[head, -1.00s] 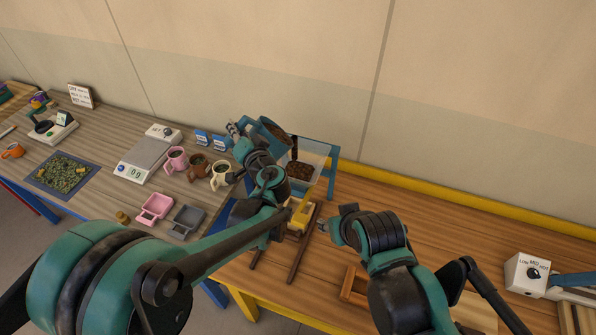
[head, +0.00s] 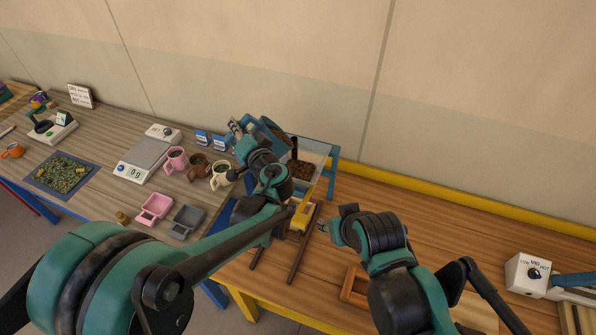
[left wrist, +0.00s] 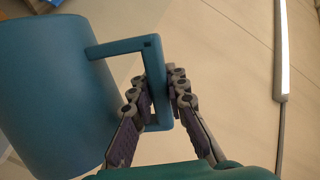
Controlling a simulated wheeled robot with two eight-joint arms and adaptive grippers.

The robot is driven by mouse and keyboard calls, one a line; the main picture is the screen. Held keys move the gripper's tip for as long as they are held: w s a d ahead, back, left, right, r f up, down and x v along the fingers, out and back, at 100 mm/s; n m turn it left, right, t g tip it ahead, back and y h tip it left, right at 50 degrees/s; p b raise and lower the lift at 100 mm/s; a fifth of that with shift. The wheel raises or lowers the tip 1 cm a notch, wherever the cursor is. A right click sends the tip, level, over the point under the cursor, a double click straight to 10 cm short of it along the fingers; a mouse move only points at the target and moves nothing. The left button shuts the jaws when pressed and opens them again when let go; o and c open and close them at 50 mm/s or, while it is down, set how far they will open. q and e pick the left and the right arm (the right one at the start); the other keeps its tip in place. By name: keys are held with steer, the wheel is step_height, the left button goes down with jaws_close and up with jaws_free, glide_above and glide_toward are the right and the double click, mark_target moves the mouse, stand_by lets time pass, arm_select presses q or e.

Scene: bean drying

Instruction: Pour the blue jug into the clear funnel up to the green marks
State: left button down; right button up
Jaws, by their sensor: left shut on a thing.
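The blue jug (left wrist: 50,95) is held by its handle in my left gripper (left wrist: 160,100), whose fingers are closed on the handle in the left wrist view. In the head view the jug (head: 270,131) is tipped over the clear funnel (head: 318,158), partly hidden behind my left gripper (head: 238,128). A dark brown stream drops from its mouth. Brown beans (head: 301,169) lie in the funnel, which is a clear bin in a blue frame. I cannot make out the green marks. My right gripper (head: 335,219) is in front of the funnel, apart from it; its finger opening is unclear.
Pink (head: 176,159), brown (head: 198,166) and cream mugs (head: 220,176) stand left of the funnel, near a scale (head: 142,158). Pink (head: 155,208) and grey scoops (head: 186,221) lie in front. A yellow part (head: 301,217) sits below the funnel. The right tabletop (head: 450,228) is mostly clear.

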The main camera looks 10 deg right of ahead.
arm_select(q)
steer(key=shift+d+r, duration=0.1)
steer(key=shift+d, duration=0.1)
steer(key=shift+d, duration=0.1)
steer(key=shift+w+d+m, duration=0.1)
steer(key=shift+d+m, duration=0.05)
steer(key=shift+m, duration=0.15)
steer(key=shift+d+b, duration=0.1)
steer(key=shift+b, duration=0.2)
steer(key=shift+w+d+r+m, duration=0.1)
steer(key=shift+d+r+m, duration=0.05)
steer(key=shift+m, duration=0.15)
steer(key=shift+d, duration=0.1)
stand_by(0.5)
steer(key=shift+d, duration=0.15)
steer(key=shift+m+b, duration=0.3)
steer(key=shift+b, duration=0.05)
steer(key=shift+w+d+y, duration=0.1)
steer(key=shift+d+y, duration=0.2)
